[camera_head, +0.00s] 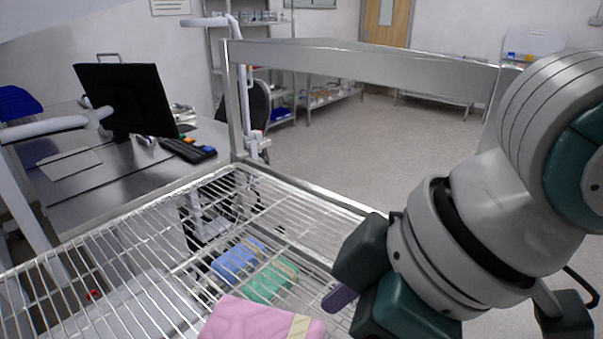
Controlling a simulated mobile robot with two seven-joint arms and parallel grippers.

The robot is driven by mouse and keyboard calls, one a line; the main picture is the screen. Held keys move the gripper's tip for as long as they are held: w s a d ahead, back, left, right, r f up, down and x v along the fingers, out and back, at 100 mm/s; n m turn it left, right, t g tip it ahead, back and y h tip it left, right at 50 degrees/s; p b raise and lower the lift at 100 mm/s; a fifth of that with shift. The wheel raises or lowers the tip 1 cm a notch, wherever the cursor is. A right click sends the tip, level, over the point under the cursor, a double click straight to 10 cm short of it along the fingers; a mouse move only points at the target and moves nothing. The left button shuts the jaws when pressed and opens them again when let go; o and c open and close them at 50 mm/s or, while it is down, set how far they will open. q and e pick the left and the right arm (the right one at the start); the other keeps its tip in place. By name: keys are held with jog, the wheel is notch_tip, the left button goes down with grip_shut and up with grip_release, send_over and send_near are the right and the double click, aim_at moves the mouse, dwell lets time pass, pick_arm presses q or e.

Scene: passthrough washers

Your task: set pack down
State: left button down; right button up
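A pink pack (250,320) with a cream band shows at the bottom edge, partly cut off by the frame. A blue pack (238,260) and a green pack (271,281), each with a pale band, lie side by side in the wire rack area beyond it. I cannot tell whether they rest on the top wires or below them. My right gripper (341,297) is at the lower middle, just right of the pink pack, with a small purple piece showing at its front. Its fingers are mostly hidden, so its grip is unclear. My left gripper is out of view.
The wire rack (110,255) fills the lower left, with a metal frame bar (370,62) above its far side. A black monitor (130,98) and a keyboard (188,150) stand on a steel table at left. The rack's left part looks clear.

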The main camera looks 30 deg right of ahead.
jog(key=s+d+f+m+h, duration=0.3)
jog(key=s+d+f+m, duration=0.1)
jog(key=s, duration=0.4)
jog(key=shift+s+d+m+g, duration=0.25)
jog(key=shift+d+m+g, duration=0.15)
jog(key=shift+d+m, duration=0.35)
jog(key=shift+d+r, duration=0.1)
notch_tip(320, 180, up, 20)
jog(key=p, duration=2)
jog(key=shift+r, duration=0.15)
